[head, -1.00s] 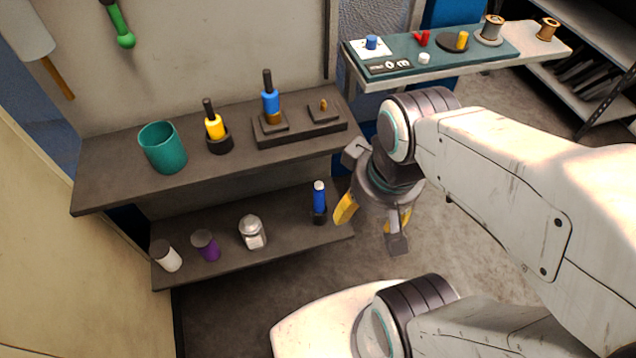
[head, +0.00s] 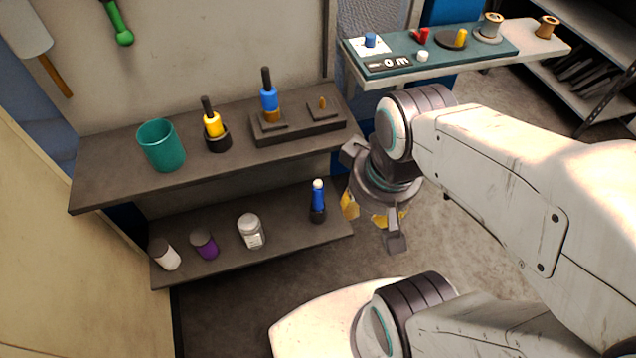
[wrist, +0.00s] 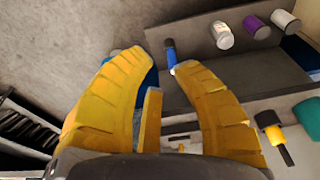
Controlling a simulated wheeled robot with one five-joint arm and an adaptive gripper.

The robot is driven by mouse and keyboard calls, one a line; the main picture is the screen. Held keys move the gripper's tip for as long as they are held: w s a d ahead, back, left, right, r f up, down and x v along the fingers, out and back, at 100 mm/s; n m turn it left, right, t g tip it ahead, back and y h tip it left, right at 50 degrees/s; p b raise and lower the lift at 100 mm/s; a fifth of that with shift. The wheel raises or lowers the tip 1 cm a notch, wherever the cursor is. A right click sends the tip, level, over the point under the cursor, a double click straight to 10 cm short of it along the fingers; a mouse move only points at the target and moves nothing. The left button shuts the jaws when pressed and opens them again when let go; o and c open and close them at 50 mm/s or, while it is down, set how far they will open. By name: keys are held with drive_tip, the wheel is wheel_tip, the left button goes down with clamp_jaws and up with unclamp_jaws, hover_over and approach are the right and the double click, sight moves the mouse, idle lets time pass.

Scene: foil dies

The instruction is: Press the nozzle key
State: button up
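No part is clearly marked as the nozzle key. A small orange-brown upright piece (head: 323,103) stands on a dark plate at the right end of the upper shelf. Beside it a blue bottle with a black top (head: 269,99) stands on the same dark base (head: 298,130). My gripper (head: 374,222) hangs right of the shelves, apart from them, fingers pointing down. In the wrist view its yellow fingers (wrist: 156,72) are spread with nothing between them. A blue bottle with a white cap (head: 318,198) stands on the lower shelf, left of my gripper; it also shows in the wrist view (wrist: 170,54).
A teal cup (head: 161,146) and a yellow bottle (head: 212,124) stand on the upper shelf. A white jar (head: 251,231), a purple cup (head: 205,245) and a white cup (head: 166,255) are on the lower shelf. A bench (head: 440,62) with small parts lies behind. Floor is clear around my gripper.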

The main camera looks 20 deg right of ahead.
clamp_jaws()
drive_tip(key=shift+c, duration=1.9)
unclamp_jaws()
